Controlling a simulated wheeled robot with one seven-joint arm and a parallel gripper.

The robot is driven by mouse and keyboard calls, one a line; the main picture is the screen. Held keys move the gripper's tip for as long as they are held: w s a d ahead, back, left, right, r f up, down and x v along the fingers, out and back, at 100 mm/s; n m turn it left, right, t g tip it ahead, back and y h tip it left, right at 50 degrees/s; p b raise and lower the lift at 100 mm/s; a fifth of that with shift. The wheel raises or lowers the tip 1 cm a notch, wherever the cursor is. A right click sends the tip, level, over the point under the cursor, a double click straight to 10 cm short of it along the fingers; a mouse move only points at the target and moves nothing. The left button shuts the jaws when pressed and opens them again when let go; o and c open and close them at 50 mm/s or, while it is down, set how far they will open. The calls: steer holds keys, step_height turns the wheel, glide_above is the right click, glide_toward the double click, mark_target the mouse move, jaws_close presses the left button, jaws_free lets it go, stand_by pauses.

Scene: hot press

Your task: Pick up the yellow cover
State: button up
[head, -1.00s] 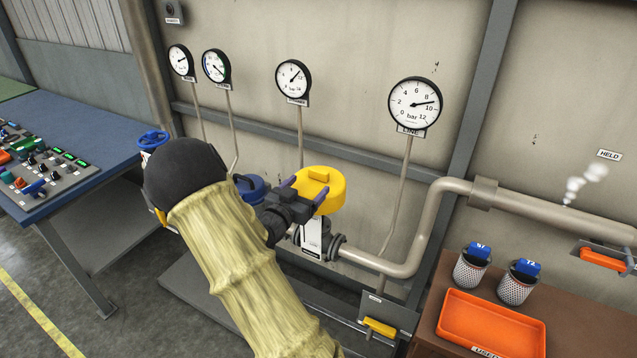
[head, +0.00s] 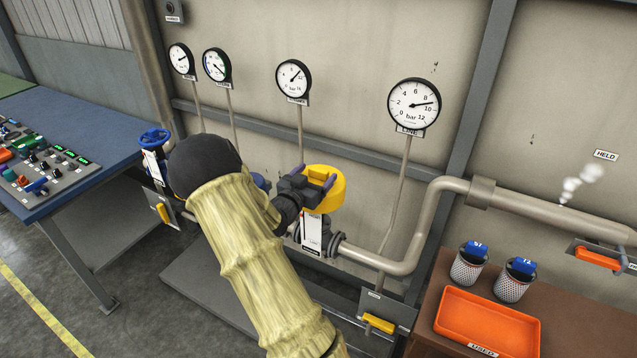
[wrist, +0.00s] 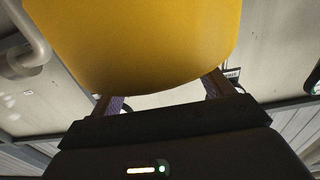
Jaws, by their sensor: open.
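The yellow cover (head: 335,200) is a rounded, thick yellow cap sitting on top of the pipe fitting at the middle of the head view. My gripper (head: 315,178) is open at the cover, with its purple fingers spread over the cover's upper part. In the wrist view, the cover (wrist: 140,40) fills the upper middle. There, my gripper (wrist: 163,95) shows a finger on each side of the cover's near edge, their tips partly hidden behind it. I cannot tell whether the fingers touch it.
An orange tray (head: 487,318) labelled USED and two perforated canisters (head: 468,267) with blue tops stand on the brown table at right. Pipes run along the wall. A blue bench (head: 80,150) with a control panel is at left. Steam (head: 580,182) rises by the right pipe.

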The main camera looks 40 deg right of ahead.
steer(key=c, duration=1.1)
steer(key=shift+r, duration=0.15)
step_height(320, 180, up, 10)
steer(key=shift+f+b, duration=0.15)
steer(key=shift+b, duration=0.3)
